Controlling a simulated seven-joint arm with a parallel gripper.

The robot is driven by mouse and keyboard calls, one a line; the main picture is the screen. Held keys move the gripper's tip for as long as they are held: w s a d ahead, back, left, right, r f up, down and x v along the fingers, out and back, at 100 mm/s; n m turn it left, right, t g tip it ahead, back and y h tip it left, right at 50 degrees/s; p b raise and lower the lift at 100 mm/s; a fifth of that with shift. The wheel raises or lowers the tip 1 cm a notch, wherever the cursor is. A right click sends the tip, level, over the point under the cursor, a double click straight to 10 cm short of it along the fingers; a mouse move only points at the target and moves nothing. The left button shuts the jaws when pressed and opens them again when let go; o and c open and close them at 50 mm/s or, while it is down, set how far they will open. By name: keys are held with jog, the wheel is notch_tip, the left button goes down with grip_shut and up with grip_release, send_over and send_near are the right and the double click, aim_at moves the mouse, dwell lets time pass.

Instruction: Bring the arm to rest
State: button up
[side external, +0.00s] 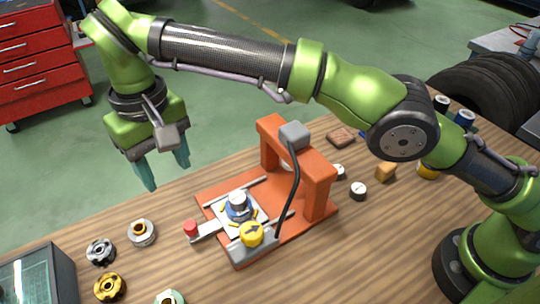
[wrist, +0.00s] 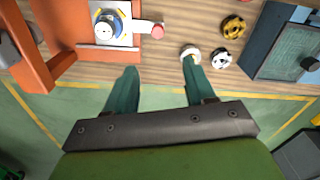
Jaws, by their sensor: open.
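My gripper (side external: 162,171) hangs at the end of my green arm, above the far edge of the wooden table, to the left of the orange press frame. Its two teal fingers are apart with nothing between them. In the wrist view the open gripper (wrist: 158,88) points toward the table edge, and one fingertip overlaps a small cream and brass ring (wrist: 191,54) in the picture. That ring also shows in the side view (side external: 142,232), on the table well below the fingers.
The orange press (side external: 318,188) carries a blue and white part (side external: 238,207), a yellow knob (side external: 252,233) and a red-ended handle (side external: 191,228). Several round parts, including a yellow ring (side external: 110,287), lie left of it. A dark glass-topped box (side external: 62,272) stands at the lower left.

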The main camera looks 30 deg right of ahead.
jog(key=shift+r, duration=0.15)
jog(key=d+r+m+t+y, duration=0.1)
jog(key=d+r+t+y, duration=0.15)
jog(key=d, duration=1.85)
jog(key=s+d+m+t, duration=0.2)
jog(key=s+d+m, duration=0.1)
jog(key=s+d, duration=0.4)
jog(key=s+d+m+t, duration=0.2)
jog(key=s+d, duration=0.5)
jog(key=d, duration=0.5)
jog(key=shift+d+r+m+t, duration=0.25)
jog(key=shift+m+t, duration=0.1)
jog(key=shift+m, duration=0.15)
